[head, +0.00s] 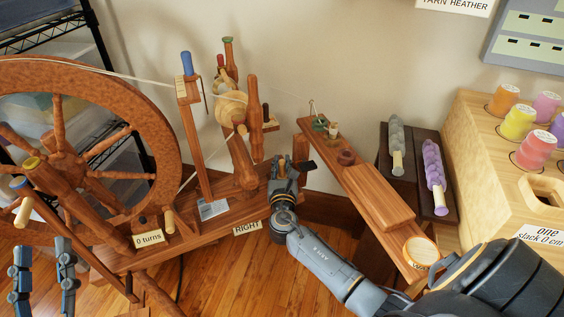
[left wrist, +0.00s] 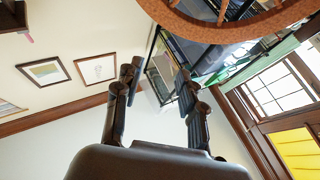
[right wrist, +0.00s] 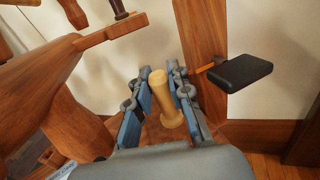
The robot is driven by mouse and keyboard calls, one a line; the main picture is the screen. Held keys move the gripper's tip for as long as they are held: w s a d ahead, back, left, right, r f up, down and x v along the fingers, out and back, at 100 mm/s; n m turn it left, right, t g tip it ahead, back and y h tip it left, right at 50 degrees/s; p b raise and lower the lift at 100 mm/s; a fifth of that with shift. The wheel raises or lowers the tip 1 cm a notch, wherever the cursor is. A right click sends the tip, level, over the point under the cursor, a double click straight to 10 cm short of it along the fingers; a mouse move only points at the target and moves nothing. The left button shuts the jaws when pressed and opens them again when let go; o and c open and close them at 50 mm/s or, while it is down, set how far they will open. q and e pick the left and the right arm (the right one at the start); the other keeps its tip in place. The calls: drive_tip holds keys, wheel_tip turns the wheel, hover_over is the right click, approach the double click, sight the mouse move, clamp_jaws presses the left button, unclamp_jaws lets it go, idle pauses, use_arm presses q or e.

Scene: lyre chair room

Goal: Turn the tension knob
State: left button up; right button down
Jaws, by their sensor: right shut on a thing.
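The spinning wheel's wooden base (head: 190,235) runs across the middle of the head view. A pale wooden peg-shaped knob (right wrist: 167,100), which I take to be the tension knob, stands between the fingers of my right gripper (right wrist: 167,105) in the right wrist view. In the head view my right gripper (head: 284,167) is at the right end of the base, shut on the knob and mostly hiding it. My left gripper (head: 42,268) is open and empty at the lower left; its spread fingers also show in the left wrist view (left wrist: 158,88).
The large wheel (head: 160,120) is at the left. Signs read "0 turns" (head: 149,238) and "RIGHT" (head: 247,228). A small black block (right wrist: 242,73) is right of my right fingers. A wooden arm (head: 370,190) and a spool box (head: 470,150) are farther right.

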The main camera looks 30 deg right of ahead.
use_arm(q)
drive_tip(key=shift+w+f+g, duration=0.2)
drive_tip(key=shift+f+g, duration=0.2)
drive_tip(key=shift+f, duration=0.1)
use_arm(e)
drive_tip(key=shift+a+m+g+h, duration=0.1)
drive_tip(key=shift+m+g+h, duration=0.45)
drive_tip(key=shift+h, duration=0.25)
drive_tip(key=c, duration=1.5)
unclamp_jaws()
drive_tip(key=shift+s, duration=0.1)
drive_tip(key=v, duration=1.2)
